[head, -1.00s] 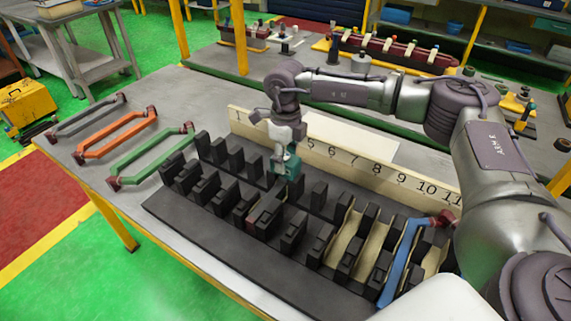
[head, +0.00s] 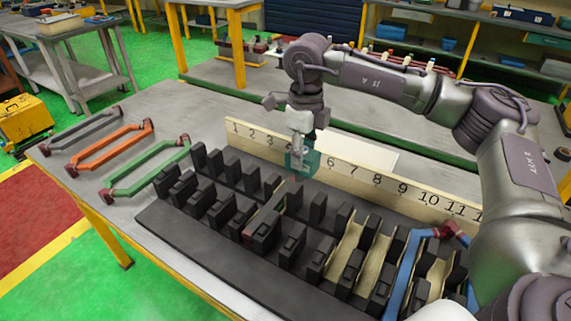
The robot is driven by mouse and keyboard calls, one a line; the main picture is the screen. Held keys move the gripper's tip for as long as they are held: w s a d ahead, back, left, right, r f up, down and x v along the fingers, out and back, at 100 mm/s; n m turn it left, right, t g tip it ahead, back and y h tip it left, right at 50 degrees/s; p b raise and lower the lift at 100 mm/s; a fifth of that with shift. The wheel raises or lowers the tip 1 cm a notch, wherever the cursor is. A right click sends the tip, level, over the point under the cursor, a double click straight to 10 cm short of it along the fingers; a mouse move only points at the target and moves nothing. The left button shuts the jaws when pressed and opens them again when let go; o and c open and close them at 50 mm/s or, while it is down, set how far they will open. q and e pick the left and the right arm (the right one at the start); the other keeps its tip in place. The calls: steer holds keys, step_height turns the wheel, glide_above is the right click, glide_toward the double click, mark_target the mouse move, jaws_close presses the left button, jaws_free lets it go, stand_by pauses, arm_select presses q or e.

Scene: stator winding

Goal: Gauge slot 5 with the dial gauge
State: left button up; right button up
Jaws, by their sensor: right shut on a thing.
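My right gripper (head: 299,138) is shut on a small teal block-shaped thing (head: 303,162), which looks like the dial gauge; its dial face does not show. It is held above the back row of black teeth, in front of the number strip (head: 370,178), where it covers the numbers around 5. The black slotted stator (head: 200,245) lies along the table. A slot below and left of the gauge holds a thin tan lining (head: 268,210) with a reddish end at the front. Whether the gauge touches anything is hard to tell. My left gripper is not in view.
Grey (head: 85,130), orange (head: 110,147) and green (head: 145,168) coils lie on the table at left. A blue coil (head: 402,275) sits in the slots at right, beside tan-lined slots (head: 345,250). My right arm crosses the right side.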

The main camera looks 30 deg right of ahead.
steer(key=s+d+r+p, duration=0.2)
steer(key=s+r, duration=0.3)
steer(key=r, duration=0.4)
steer(key=shift+s+d, duration=0.4)
steer(key=shift+d, duration=0.2)
